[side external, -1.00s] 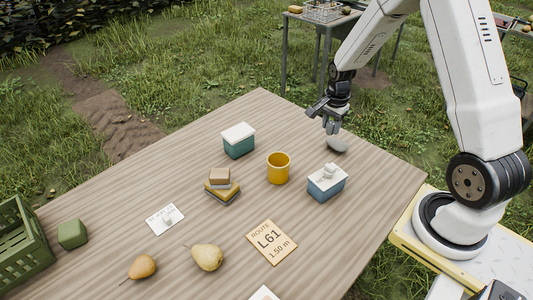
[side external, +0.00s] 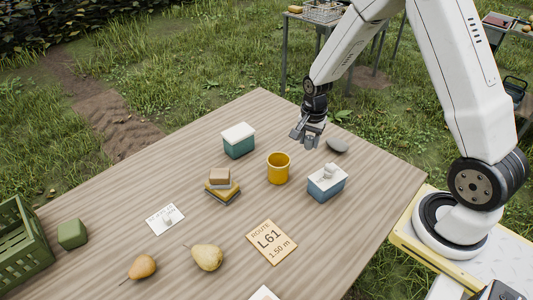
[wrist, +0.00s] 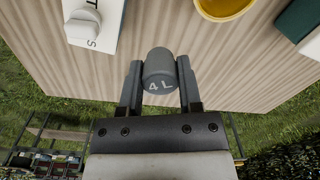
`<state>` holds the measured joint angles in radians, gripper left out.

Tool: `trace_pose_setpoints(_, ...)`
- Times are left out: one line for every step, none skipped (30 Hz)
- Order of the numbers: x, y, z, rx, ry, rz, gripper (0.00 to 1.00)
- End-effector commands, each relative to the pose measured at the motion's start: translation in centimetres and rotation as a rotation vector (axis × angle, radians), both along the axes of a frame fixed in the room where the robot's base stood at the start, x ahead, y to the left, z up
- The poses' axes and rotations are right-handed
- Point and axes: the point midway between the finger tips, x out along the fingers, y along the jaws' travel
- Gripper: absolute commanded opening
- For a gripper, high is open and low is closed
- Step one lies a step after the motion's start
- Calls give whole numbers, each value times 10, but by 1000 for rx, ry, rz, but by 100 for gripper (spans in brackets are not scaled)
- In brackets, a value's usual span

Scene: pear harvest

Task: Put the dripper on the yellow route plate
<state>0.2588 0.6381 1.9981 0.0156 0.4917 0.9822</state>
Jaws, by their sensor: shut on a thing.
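My gripper (side external: 309,138) is above the far right part of the table, fingers pointing down. In the wrist view my gripper (wrist: 160,85) is shut on a dark grey rounded piece marked "4 L", which looks like the dripper (wrist: 160,70). In the side view the piece cannot be told apart from the fingers. The pale yellow route plate (side external: 271,242), printed "ROUTE L61 1.50 m", lies flat near the table's front, apart from my gripper and with nothing on it.
A teal box (side external: 238,141), stacked blocks (side external: 222,187), a white card (side external: 165,219), pears (side external: 207,257) and a green crate (side external: 20,240) stand further left.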

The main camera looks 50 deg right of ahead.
Motion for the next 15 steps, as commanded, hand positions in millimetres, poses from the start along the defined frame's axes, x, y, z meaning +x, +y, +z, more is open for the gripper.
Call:
trace_pose_setpoints(0, 16, -2, 0, 2, 57, 0)
trace_pose_setpoints(0, 24, -3, 0, 2, 90, 0)
trace_pose_setpoints(0, 35, -4, 0, 2, 132, 0)
trace_pose_setpoints(-1, 44, -5, 0, 2, 166, 0)
trace_pose_setpoints(-2, 52, -6, 0, 3, 197, 0)
trace_pose_setpoints(-3, 62, -8, -1, 3, 241, 0)
trace_pose_setpoints(-4, 70, -9, 0, 3, 273, 0)
trace_pose_setpoints(-6, 78, -10, -1, 3, 306, 0)
trace_pose_setpoints(-8, 89, -11, -2, 4, 348, 0)
trace_pose_setpoints(-9, 96, -12, -1, 4, 380, 0)
trace_pose_setpoints(-11, 104, -13, -2, 4, 414, 0)
trace_pose_setpoints(-14, 114, -14, -2, 5, 456, 0)
trace_pose_setpoints(-16, 121, -15, -2, 5, 488, 0)
trace_pose_setpoints(-19, 129, -16, -3, 5, 520, 0)
trace_pose_setpoints(-22, 139, -17, -2, 5, 564, 0)
